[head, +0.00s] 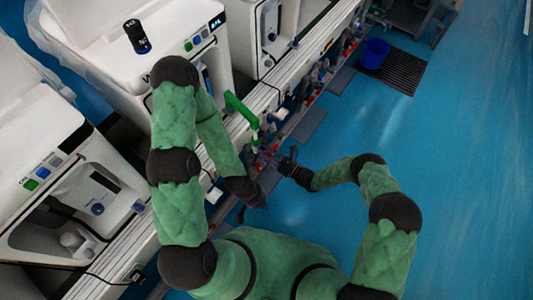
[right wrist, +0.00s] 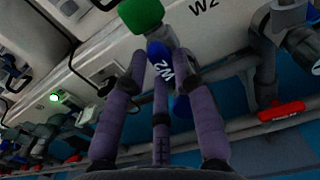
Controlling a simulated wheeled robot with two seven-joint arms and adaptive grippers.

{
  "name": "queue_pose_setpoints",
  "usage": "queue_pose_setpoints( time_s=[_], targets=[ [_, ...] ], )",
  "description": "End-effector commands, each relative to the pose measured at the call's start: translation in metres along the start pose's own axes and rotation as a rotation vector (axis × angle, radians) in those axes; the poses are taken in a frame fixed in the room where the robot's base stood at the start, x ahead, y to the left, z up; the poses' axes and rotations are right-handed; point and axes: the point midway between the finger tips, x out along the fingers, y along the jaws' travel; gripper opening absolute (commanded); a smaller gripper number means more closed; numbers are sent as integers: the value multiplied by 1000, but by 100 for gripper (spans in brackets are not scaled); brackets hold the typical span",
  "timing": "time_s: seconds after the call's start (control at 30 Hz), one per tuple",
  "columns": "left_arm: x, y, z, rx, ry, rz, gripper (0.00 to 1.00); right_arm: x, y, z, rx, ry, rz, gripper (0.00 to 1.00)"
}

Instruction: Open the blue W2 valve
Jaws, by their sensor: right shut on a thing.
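The blue W2 valve handle (right wrist: 158,50) shows in the right wrist view, with a white W2 on it. More blue (right wrist: 182,107) shows lower down between the fingers. My right gripper (right wrist: 155,75) has its purple fingers closed around the blue handle; the fingers hide part of it. In the head view my right gripper (head: 272,158) is at the pipe row under the machine line; the valve is too small to make out there. My left gripper (head: 252,195) is lower and to the left, beside the line, and its fingers are unclear.
A bent green part (head: 238,106) hangs just above the right gripper. A red handle (right wrist: 282,110) is on a pipe to the right in the wrist view. A blue bucket (head: 374,54) stands on a dark grate. The blue floor at right is clear.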

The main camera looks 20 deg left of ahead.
Motion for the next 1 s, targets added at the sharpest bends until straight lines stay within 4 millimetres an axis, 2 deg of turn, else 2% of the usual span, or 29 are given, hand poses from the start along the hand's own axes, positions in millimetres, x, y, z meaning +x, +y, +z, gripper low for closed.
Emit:
queue_pose_setpoints(
  time_s=[0.1, 0.13, 0.2, 0.53, 0.67, 0.77, 1.0],
  targets=[
    [0, 0, 0, 0, 0, 0, 0, 0, 0, 0, -2, 1, 0, 0],
    [0, 0, 0, 0, 0, 0, 0, 0, 0, 0, -2, 1, 0, 30],
    [0, 0, 0, 0, 0, 0, 0, 0, 0, 0, -1, 1, 0, 50],
    [0, 0, 0, 0, 0, 0, 0, 0, 0, 0, 0, 0, 0, 52],
    [0, 0, 0, 0, 0, 0, 0, -8, -1, 0, 1, 1, -2, 52],
    [0, 0, 0, 0, 0, 0, 0, -21, -2, 0, 0, 0, -4, 52],
    [0, 0, 0, 0, 0, 0, 0, -69, -2, 0, 0, 0, -5, 52]
  ],
)
